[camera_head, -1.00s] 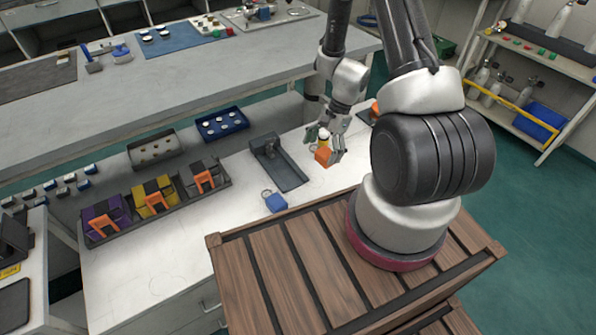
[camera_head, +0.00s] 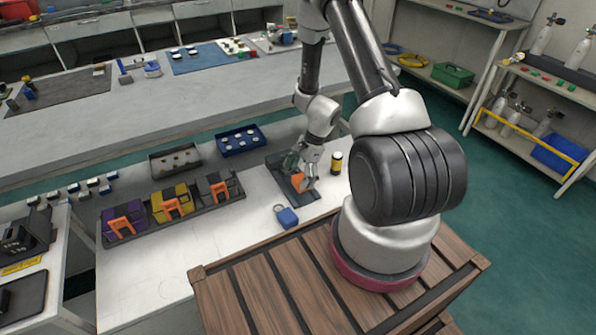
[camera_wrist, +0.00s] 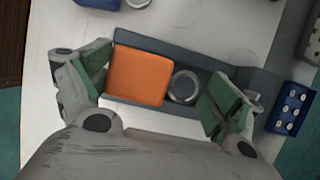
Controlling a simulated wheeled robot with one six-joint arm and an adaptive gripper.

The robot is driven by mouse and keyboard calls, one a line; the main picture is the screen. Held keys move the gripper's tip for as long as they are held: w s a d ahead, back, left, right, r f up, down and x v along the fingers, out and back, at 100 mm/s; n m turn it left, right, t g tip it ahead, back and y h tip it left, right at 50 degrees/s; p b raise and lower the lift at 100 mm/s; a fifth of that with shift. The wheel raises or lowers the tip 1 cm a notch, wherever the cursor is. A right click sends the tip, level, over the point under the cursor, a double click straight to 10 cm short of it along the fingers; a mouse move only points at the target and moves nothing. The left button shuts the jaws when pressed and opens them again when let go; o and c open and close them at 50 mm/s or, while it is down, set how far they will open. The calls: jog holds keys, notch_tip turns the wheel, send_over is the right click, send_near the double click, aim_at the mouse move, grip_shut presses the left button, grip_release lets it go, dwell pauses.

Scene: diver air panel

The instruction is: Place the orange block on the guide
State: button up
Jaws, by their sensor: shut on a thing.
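The orange block (camera_head: 298,182) is between the fingers of my gripper (camera_head: 299,176), over the dark grey guide (camera_head: 313,194). In the wrist view the block (camera_wrist: 139,76) lies against the left finger, and a silver ring (camera_wrist: 184,86) sits between the block and the right finger. My gripper (camera_wrist: 160,82) is shut on the block and ring, with its fingers spread wide. The guide (camera_wrist: 190,52) is a shallow tray with raised sides, seen behind and beside the block. I cannot tell whether the block touches the guide's floor.
A yellow and black cylinder (camera_head: 336,163) stands right of the guide. A blue block with a ring (camera_head: 286,217) lies in front. A blue tray (camera_head: 241,140) and a grey tray (camera_head: 175,160) are behind. A rack of purple, yellow and grey blocks (camera_head: 172,203) stands left.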

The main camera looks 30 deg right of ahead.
jog(key=shift+f, duration=2.1)
jog(key=shift+f, duration=0.1)
jog(key=o, duration=1.8)
